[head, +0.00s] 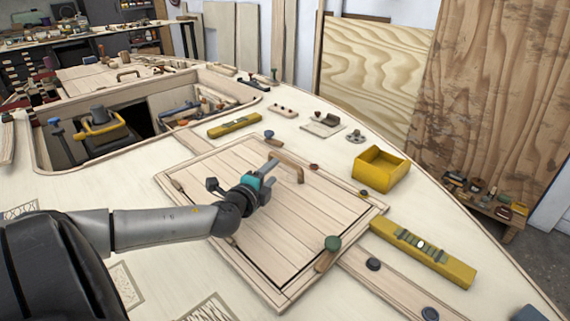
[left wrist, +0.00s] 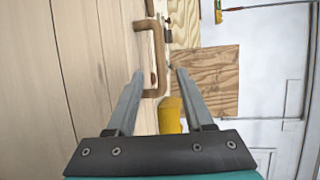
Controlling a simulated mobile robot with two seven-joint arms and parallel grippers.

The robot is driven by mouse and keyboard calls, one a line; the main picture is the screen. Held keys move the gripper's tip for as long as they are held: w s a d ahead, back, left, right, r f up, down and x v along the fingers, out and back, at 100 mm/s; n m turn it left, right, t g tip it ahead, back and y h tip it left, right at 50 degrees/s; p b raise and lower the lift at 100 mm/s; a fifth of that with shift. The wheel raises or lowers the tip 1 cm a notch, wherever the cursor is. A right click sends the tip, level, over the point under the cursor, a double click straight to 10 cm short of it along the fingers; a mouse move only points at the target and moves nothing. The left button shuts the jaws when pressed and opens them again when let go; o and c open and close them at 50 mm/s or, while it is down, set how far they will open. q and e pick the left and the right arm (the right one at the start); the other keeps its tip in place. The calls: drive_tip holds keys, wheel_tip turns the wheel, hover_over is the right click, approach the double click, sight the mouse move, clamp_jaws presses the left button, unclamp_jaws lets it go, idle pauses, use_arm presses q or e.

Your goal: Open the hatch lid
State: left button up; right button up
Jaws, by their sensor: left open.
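The hatch lid (head: 225,165) is a square panel of pale planks, lying flat and shut in its frame in the deck. A brown wooden bar handle (head: 290,167) stands on it near the far right side. My left gripper (head: 271,172) is open and empty, above the lid and close beside the handle. In the left wrist view the handle (left wrist: 151,50) is just beyond the left fingertip of my left gripper (left wrist: 161,74), and the lid's planks (left wrist: 70,70) fill the left side. I cannot tell whether a finger touches the handle. My right gripper is not in view.
An open hatch well (head: 140,105) holding tools lies at the back left. A yellow box (head: 381,168) and a yellow level (head: 423,254) lie right of the lid. Another yellow level (head: 234,125) lies behind.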

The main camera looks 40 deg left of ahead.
sight(283, 162)
use_arm(q)
drive_tip(key=shift+x, duration=0.9)
drive_tip(key=shift+w+a+f+b, duration=0.15)
drive_tip(key=shift+w+b, duration=0.2)
drive_tip(key=shift+w, duration=0.1)
drive_tip(key=b+x, duration=0.1)
drive_tip(key=x, duration=0.2)
drive_tip(key=shift+w, duration=0.15)
drive_tip(key=shift+b+x, duration=0.4)
drive_tip(key=shift+x, duration=1.1)
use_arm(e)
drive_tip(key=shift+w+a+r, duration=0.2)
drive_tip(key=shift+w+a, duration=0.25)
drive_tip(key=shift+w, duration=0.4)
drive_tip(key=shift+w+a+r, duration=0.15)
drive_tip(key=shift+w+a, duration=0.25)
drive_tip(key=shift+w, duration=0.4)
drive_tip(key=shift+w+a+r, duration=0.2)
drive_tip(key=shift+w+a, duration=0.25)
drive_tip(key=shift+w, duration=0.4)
use_arm(q)
clamp_jaws()
